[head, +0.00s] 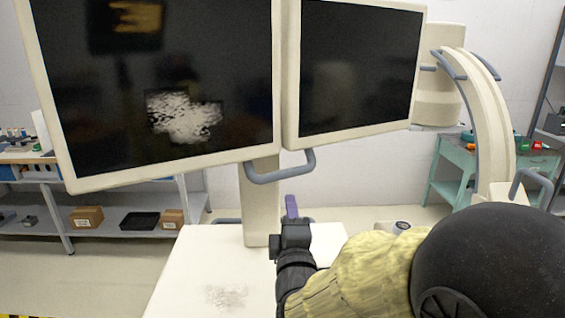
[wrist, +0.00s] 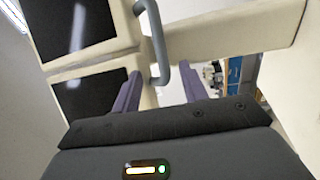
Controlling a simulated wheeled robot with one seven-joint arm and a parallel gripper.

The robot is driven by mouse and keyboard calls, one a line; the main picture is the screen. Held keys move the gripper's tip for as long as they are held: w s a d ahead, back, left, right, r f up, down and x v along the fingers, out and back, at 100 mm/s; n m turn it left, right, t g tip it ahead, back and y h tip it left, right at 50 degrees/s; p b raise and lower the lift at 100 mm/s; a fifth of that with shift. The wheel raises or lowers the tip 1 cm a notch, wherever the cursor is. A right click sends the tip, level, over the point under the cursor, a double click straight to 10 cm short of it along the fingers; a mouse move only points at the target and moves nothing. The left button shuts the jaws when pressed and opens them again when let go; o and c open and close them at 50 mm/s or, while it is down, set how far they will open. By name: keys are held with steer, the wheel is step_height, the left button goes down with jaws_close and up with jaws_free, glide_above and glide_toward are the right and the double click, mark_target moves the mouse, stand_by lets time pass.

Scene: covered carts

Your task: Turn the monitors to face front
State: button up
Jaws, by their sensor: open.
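Two cream-framed monitors, the left monitor (head: 160,80) and the right monitor (head: 360,65), stand side by side on a cream column (head: 259,205). Their dark screens show toward the head camera, each at a slant. A grey-blue bar handle (head: 281,167) juts out below the inner corners of the monitors. My gripper (head: 291,205) is below this handle, in front of the column. In the wrist view my gripper (wrist: 162,90) has its purple fingers apart and nothing held. The handle (wrist: 158,42) appears beyond and between the fingertips there; contact is not visible.
A white cart top (head: 215,275) lies under the column. A curved cream C-shaped arm (head: 485,110) with handles stands at right, before a green table (head: 455,165). A shelf (head: 115,228) with boxes is at left. Open floor (head: 90,275) lies left of the cart.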

steer(key=shift+w+r+p, duration=0.3)
steer(key=shift+w+p, duration=0.3)
steer(key=shift+p, duration=1.45)
steer(key=p, duration=0.5)
steer(key=shift+w+a, duration=0.1)
steer(key=shift+w, duration=0.15)
steer(key=w+r+p, duration=0.2)
steer(key=w+p, duration=0.5)
steer(key=w, duration=0.7)
steer(key=shift+a+r, duration=0.15)
steer(key=shift+a, duration=0.2)
steer(key=shift+w, duration=0.1)
jaws_close()
